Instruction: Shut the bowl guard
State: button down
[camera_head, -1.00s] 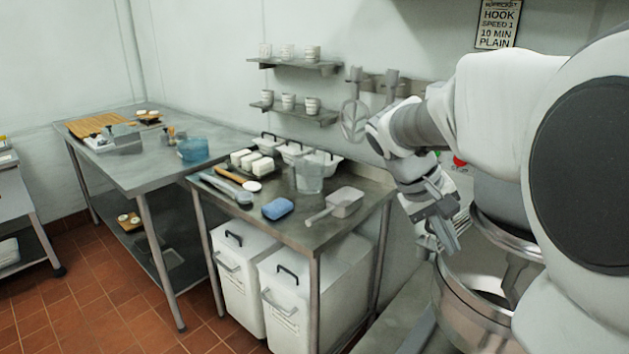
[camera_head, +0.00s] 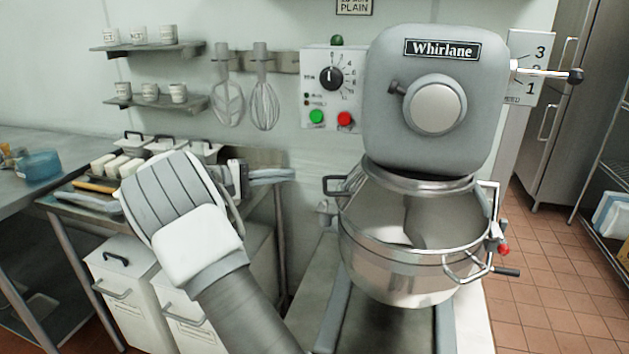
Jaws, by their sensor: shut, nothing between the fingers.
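The mixer (camera_head: 436,90), labelled Whirlane, stands right of centre in the head view. Its steel bowl (camera_head: 385,262) sits under the head, and the front of the bowl's mouth is uncovered. A curved metal rim (camera_head: 415,182), seemingly the bowl guard, runs beneath the head above the bowl; its exact outline is hard to tell. A dark bracket (camera_head: 335,186) shows at the bowl's left and a pale upright bar (camera_head: 496,197) at its right. My gripper (camera_head: 290,175) is shut and empty, pointing right, left of the bowl and apparently apart from it.
A control panel (camera_head: 332,88) with a dial and green and red buttons is behind the mixer. A worktable (camera_head: 60,203) with tubs and tools stands left. The floor (camera_head: 550,270) at right is clear.

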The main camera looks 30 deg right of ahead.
jog(key=shift+h, duration=0.3)
jog(key=x, duration=0.2)
jog(key=s+b+x, duration=0.1)
jog(key=x, duration=0.5)
jog(key=shift+s+d+b, duration=0.1)
jog(key=shift+s+b, duration=0.25)
jog(key=shift+s, duration=0.05)
jog(key=shift+s+a, duration=0.3)
jog(key=shift+s, duration=0.3)
